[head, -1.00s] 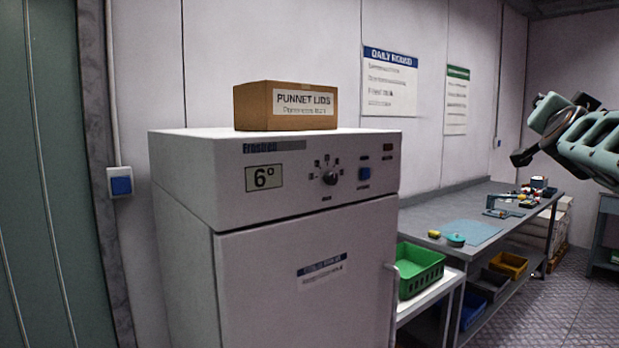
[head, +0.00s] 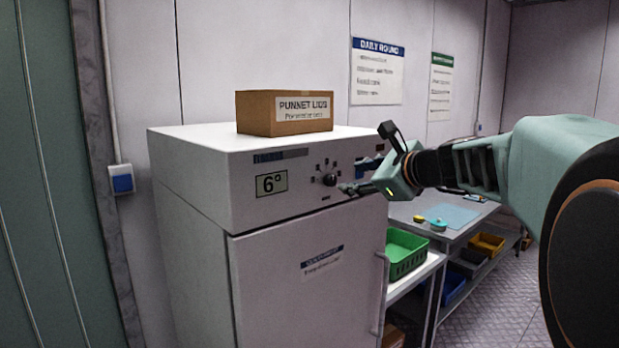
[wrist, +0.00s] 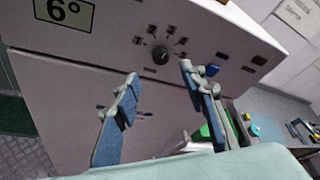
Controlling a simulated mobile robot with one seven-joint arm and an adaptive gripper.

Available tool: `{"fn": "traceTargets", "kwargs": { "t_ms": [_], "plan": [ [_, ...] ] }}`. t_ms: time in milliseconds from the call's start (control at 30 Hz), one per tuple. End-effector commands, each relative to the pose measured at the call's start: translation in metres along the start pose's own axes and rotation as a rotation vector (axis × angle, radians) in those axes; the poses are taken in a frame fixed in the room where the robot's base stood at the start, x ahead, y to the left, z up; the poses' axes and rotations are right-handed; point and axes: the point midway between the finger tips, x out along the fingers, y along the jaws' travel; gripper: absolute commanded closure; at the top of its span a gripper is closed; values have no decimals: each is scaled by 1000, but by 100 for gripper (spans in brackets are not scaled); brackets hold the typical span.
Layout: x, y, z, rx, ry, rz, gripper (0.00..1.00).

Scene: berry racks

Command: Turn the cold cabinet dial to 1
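The white cold cabinet (head: 190,190) stands left of centre in the head view. Its black dial (head: 330,180) sits on the upper front panel, right of the display (head: 271,184) reading 6°.
A cardboard punnet lids box (head: 260,115) stands on the cabinet top. A blue button (wrist: 211,70) is beside the right finger in the wrist view. A green crate (head: 408,254) and a grey workbench (head: 420,208) stand to the right. The cabinet's door handle (head: 381,290) is below.

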Motion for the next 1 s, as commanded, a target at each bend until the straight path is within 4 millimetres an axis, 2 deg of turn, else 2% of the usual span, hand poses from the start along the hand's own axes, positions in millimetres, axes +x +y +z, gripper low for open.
{"fn": "traceTargets", "kwargs": {
  "t_ms": [300,500,700,967,1000],
  "plan": [
    [58,-1,0,-2,2,1,61],
    [84,-1,0,-3,2,0,61],
    [94,-1,0,-5,2,-2,61],
    [94,-1,-1,-5,2,-2,61],
    [94,-1,-1,-5,2,-2,66]
  ]
}}
